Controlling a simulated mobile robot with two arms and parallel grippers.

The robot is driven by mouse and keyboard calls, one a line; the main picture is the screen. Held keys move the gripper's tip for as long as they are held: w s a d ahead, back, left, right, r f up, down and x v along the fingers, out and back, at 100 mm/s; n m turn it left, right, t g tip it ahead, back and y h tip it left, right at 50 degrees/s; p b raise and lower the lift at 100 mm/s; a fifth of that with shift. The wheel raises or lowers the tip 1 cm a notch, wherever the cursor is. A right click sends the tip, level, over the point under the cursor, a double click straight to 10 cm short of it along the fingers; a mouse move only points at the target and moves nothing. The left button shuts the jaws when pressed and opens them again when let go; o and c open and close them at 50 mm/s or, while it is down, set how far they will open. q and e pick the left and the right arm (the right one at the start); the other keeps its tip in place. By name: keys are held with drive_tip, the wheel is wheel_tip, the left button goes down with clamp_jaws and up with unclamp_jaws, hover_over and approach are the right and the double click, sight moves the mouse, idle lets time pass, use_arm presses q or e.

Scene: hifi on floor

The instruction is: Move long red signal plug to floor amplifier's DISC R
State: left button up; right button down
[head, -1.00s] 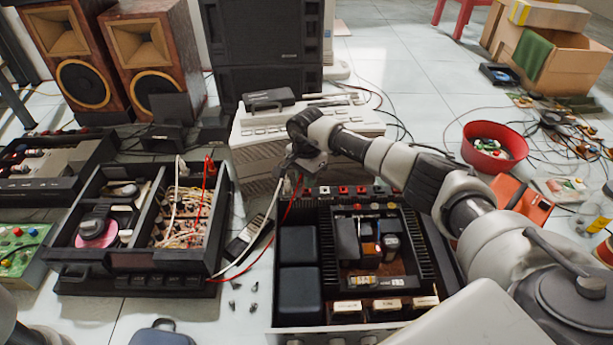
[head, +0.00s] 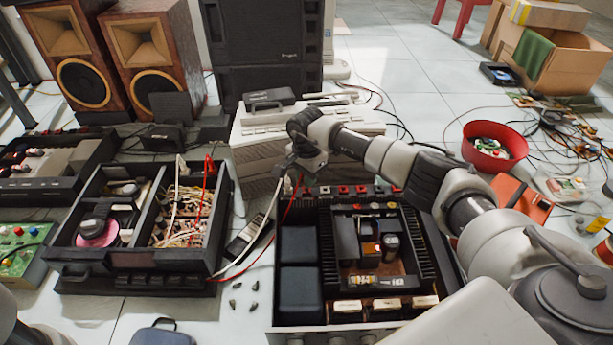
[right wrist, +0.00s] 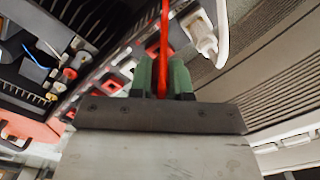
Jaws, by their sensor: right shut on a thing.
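The floor amplifier (head: 298,325) lies open on the tiles, with a row of red and pale sockets (head: 343,190) along its far edge. My right gripper (head: 291,172) is over the far left corner of that row. In the right wrist view its green fingers (right wrist: 161,78) are shut on the red signal plug, whose red cable (right wrist: 164,40) rises between them. The plug's tip is hidden by the fingers and palm, so I cannot tell whether it touches a socket. The red cable (head: 289,209) hangs down left of the amplifier. My left gripper is out of view.
A white plug (right wrist: 207,44) on a white cable is close beside my fingers. An open deck (head: 135,258) with red and white wires stands left, a beige unit (head: 255,135) behind. A red bowl (head: 493,158) is at right. Small dark screws (head: 237,285) lie on the floor.

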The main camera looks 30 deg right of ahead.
drive_tip(key=shift+f+b, duration=0.5)
drive_tip(key=shift+f, duration=0.3)
idle(0.5)
drive_tip(key=shift+f, duration=0.2)
idle(2.2)
drive_tip(key=c, duration=1)
unclamp_jaws()
